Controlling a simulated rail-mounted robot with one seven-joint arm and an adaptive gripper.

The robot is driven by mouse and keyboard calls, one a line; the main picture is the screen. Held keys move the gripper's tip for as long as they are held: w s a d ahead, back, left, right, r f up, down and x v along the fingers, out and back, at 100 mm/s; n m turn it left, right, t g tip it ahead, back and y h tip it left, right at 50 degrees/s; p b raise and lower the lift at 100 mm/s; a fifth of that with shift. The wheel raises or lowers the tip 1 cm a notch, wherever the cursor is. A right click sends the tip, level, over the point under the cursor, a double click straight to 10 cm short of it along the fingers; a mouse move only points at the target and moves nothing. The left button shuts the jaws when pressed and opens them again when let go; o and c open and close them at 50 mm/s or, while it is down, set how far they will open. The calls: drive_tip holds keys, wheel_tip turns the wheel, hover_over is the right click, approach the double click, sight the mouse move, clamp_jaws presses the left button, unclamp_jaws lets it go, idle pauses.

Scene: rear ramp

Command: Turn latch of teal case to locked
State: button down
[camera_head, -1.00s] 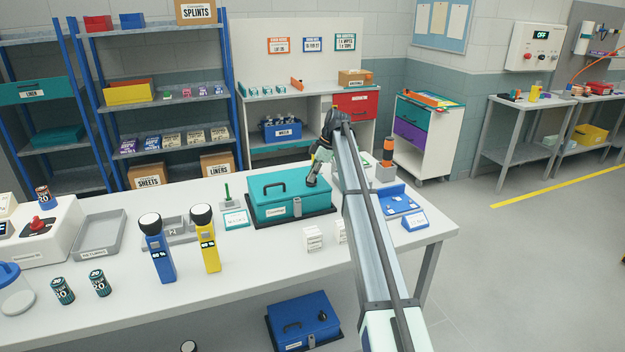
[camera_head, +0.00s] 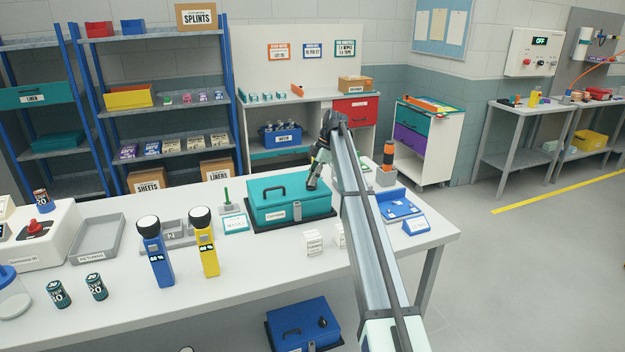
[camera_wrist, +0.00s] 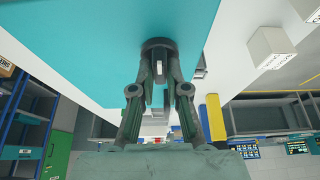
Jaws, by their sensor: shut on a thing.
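The teal case (camera_head: 275,210) stands closed on the white table, with a dark handle (camera_head: 274,188) on its lid. Its teal surface (camera_wrist: 100,50) fills much of the upper left of the wrist view. My gripper (camera_head: 313,183) reaches down to the right part of the lid. In the wrist view its two fingers (camera_wrist: 160,80) are closed on the dark latch (camera_wrist: 158,44), whose round base shows at the fingertips. The fingers hide part of the latch, and I cannot read which way it is turned.
The case sits on a dark mat (camera_head: 330,214). Small white boxes (camera_head: 314,243) stand in front of it, and a blue tray (camera_head: 400,205) lies to its right. A yellow torch (camera_head: 206,245) and a blue torch (camera_head: 158,255) stand at left front. A blue case (camera_head: 300,325) is below the table.

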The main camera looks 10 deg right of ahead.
drive_tip(key=c, duration=1.2)
unclamp_jaws()
drive_tip(key=shift+o, duration=0.2)
drive_tip(key=v, duration=1.2)
